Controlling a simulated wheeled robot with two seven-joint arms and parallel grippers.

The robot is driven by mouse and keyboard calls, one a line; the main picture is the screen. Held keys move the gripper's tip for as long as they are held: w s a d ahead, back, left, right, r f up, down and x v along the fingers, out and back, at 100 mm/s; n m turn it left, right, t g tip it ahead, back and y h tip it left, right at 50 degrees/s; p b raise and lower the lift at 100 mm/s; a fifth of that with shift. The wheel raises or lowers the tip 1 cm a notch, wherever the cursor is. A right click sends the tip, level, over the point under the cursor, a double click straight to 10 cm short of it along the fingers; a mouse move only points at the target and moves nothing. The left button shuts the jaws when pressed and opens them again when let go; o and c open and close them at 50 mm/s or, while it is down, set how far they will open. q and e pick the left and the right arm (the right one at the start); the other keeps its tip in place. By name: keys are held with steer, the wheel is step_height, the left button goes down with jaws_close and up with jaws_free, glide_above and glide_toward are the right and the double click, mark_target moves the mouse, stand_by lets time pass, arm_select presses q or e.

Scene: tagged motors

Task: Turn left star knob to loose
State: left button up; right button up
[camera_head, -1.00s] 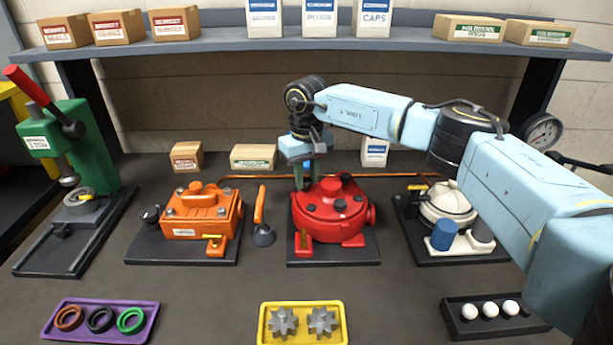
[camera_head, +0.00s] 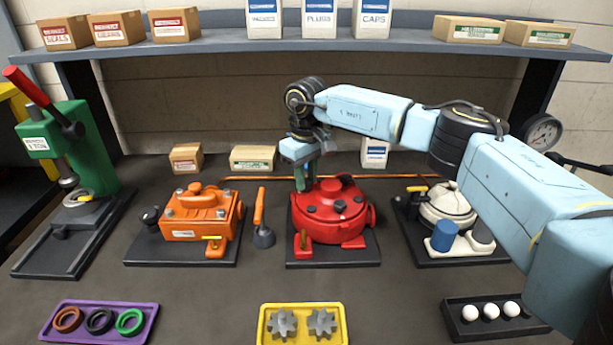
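A round red motor (camera_head: 333,230) sits on a dark base plate at the middle of the table. Black knobs show on its lid: one at the rear right (camera_head: 345,178), one at the front (camera_head: 340,205) and one at the front left (camera_head: 311,208). My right gripper (camera_head: 304,184) points down at the lid's rear left edge, its greenish fingers touching or very close to it. The fingers hide that spot, so I cannot tell whether a knob is between them or how far apart they are. My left gripper is not in view.
An orange motor (camera_head: 200,225) and a grey tool with an orange handle (camera_head: 260,220) stand left of the red motor. A white motor (camera_head: 447,207) stands to the right. A yellow gear tray (camera_head: 263,335) lies in front. A shelf (camera_head: 230,47) spans the back.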

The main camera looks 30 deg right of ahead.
steer(key=shift+o, duration=0.8)
steer(key=shift+s+a+f, duration=0.1)
steer(key=shift+f, duration=0.25)
steer(key=shift+r, duration=0.1)
step_height(320, 180, up, 13)
steer(key=shift+r, duration=0.2)
